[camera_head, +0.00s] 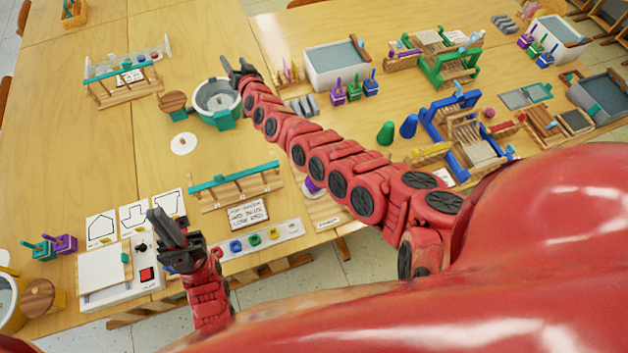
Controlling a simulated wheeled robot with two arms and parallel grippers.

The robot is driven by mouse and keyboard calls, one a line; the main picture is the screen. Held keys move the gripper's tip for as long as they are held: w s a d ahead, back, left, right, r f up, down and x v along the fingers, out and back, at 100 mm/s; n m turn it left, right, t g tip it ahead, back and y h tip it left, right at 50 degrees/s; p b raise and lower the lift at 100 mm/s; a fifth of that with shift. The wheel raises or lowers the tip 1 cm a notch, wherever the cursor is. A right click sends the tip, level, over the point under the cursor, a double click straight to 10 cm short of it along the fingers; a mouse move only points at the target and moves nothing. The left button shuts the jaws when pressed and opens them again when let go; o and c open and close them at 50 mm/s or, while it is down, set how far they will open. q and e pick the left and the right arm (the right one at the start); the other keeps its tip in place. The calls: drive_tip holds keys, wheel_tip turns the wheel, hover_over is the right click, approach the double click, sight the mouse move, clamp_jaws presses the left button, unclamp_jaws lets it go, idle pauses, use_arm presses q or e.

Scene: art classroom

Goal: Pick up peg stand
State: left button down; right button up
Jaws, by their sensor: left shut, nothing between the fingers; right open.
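I cannot tell for sure which thing is the peg stand. A white round disc with a small peg upright at its centre (183,143) lies on the table left of the middle. A wooden rack with a teal rail (235,180) stands nearer to me, and a similar rack (122,82) stands further back. My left gripper (163,222) is shut and empty, above the near table, left of the nearer rack.
Small teal and purple blocks with upright handles (50,245) stand at the left. A white box with a red button (120,272) is beside my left gripper. A written card (248,212) and a strip of coloured pieces (255,240) lie near the front edge. Blue frames (465,125) stand right of my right arm.

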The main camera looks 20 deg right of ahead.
drive_tip(key=s+a+f+n+g+y, duration=0.3)
drive_tip(key=s+a+f+n+g, duration=0.25)
drive_tip(key=s+g, duration=0.2)
drive_tip(key=s+d+f+n+g+h, duration=0.1)
drive_tip(key=s+d+f+g+h, duration=0.25)
drive_tip(key=s+d, duration=0.65)
drive_tip(key=s+d+f+n+g+h, duration=0.2)
drive_tip(key=s+d+f+g, duration=0.25)
drive_tip(key=s+d, duration=0.6)
drive_tip(key=shift+m+g, duration=0.25)
drive_tip(key=shift+g, duration=0.1)
drive_tip(key=f+b, duration=0.7)
drive_tip(key=f, duration=0.3)
drive_tip(key=shift+a+f+b, duration=0.2)
drive_tip(key=shift+b, duration=0.2)
drive_tip(key=shift+s+f, duration=0.1)
drive_tip(key=shift+f, duration=0.55)
drive_tip(key=f, duration=0.2)
drive_tip(key=f+p, duration=0.1)
drive_tip(key=f, duration=0.1)
drive_tip(key=shift+w, duration=0.25)
drive_tip(key=shift+f, duration=0.6)
